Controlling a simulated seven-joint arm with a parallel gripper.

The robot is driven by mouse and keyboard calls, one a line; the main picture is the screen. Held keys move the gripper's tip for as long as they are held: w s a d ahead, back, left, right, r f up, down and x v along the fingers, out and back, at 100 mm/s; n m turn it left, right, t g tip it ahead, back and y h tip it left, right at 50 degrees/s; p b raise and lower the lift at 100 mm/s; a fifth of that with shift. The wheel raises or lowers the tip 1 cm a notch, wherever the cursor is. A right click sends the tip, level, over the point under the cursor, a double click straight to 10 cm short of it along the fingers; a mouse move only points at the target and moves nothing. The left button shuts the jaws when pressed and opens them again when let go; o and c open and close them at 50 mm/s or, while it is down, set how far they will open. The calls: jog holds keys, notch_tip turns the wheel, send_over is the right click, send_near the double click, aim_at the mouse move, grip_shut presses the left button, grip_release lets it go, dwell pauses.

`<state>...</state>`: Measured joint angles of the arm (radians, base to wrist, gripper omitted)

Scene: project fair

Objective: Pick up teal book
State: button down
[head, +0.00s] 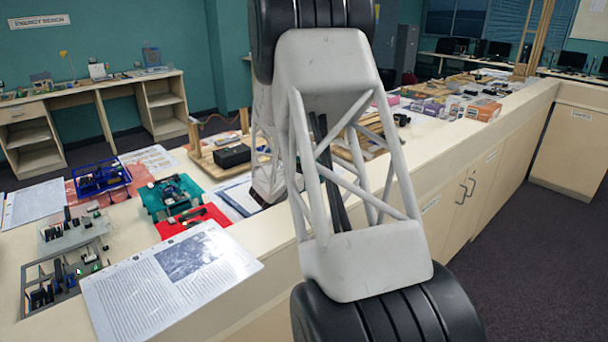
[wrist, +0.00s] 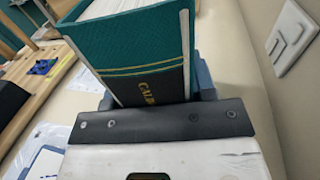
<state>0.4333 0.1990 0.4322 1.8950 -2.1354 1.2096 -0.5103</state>
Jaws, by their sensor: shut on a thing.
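The teal book (wrist: 130,38) fills the top middle of the wrist view. It has gold lines and a black band with gold lettering on its spine, and pale page edges show at its upper left. My gripper (wrist: 157,88) is shut on the book, with a blue-grey finger at either side of the spine's lower end. In the head view my own arm covers the middle, and neither the book nor the gripper's fingers can be made out there.
The long cream counter (head: 265,232) runs from front left to back right. A printed sheet (head: 165,278), a blue tray (head: 101,178), a teal tray (head: 170,196) and a red tray (head: 193,220) lie on its left part. A black box (head: 232,156) sits farther back.

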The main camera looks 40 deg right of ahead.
jog(key=shift+r, duration=4.55)
jog(key=shift+a, duration=0.1)
